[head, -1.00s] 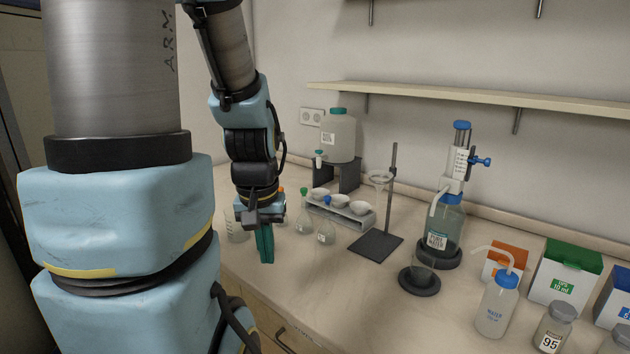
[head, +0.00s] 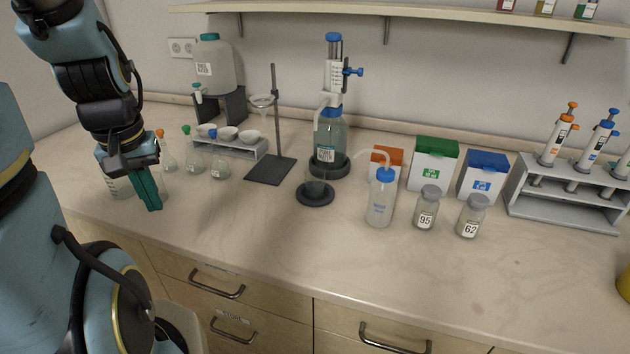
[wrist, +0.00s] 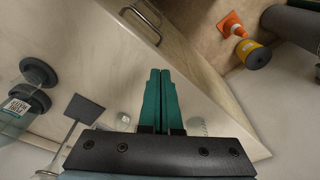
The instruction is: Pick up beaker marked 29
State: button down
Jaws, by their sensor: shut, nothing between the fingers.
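No label reading 29 can be made out. A clear graduated beaker (head: 120,187) stands on the bench at the far left, partly hidden behind my gripper. A glass beaker (wrist: 197,126) also shows at the right of my fingers in the wrist view. In the wrist view the fingers (wrist: 160,73) are together and empty.
Several small stoppered flasks (head: 193,163) stand right of my gripper, near a rack of bowls (head: 240,148) and a ring stand (head: 271,168). A wash bottle (head: 380,203) and jars marked 95 (head: 426,211) and 62 (head: 471,219) stand right of centre. The front bench is clear.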

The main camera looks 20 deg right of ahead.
aim_at(320, 180)
dwell(0.3)
